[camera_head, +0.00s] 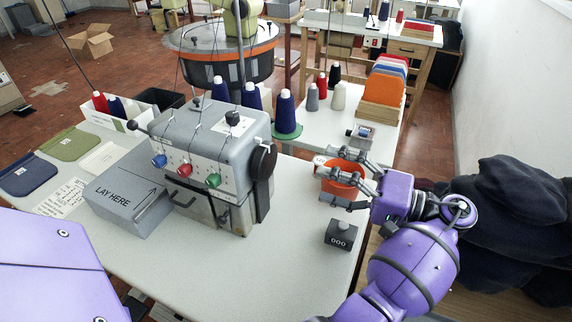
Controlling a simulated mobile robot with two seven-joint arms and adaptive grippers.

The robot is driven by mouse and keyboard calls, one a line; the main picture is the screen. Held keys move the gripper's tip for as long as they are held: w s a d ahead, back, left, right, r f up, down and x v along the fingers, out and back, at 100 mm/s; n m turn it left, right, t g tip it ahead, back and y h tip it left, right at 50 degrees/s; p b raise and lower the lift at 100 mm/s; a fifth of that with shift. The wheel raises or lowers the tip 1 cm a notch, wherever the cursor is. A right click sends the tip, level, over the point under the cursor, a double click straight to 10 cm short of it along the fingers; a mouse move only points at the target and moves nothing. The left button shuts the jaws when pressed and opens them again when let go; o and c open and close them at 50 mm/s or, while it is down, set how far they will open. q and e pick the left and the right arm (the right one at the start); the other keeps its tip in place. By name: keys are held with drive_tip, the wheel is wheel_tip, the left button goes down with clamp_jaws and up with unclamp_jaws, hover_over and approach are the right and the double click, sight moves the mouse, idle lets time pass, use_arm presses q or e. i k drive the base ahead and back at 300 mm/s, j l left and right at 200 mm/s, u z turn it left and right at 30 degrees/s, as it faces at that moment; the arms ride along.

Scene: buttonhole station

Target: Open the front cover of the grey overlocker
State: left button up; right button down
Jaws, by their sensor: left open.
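The grey overlocker (215,125) stands on the white table left of centre, with blue, red and green dials on its face. Its front cover (205,208) is the grey lower panel under the dials and looks shut. A small dark part shows near the panel's middle. A black handwheel (263,160) is on its right side.
A grey "LAY HERE" block (125,193) adjoins the overlocker's left side. A small dark counter box (341,235) stands near the table's right edge. Thread cones (285,112) stand behind the overlocker. The white table (240,275) is clear in front of it.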

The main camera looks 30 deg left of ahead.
sight(198, 203)
drive_tip(key=k+l, duration=0.5)
drive_tip(key=k, duration=0.15)
drive_tip(key=k+l, duration=0.5)
drive_tip(key=k, duration=0.2)
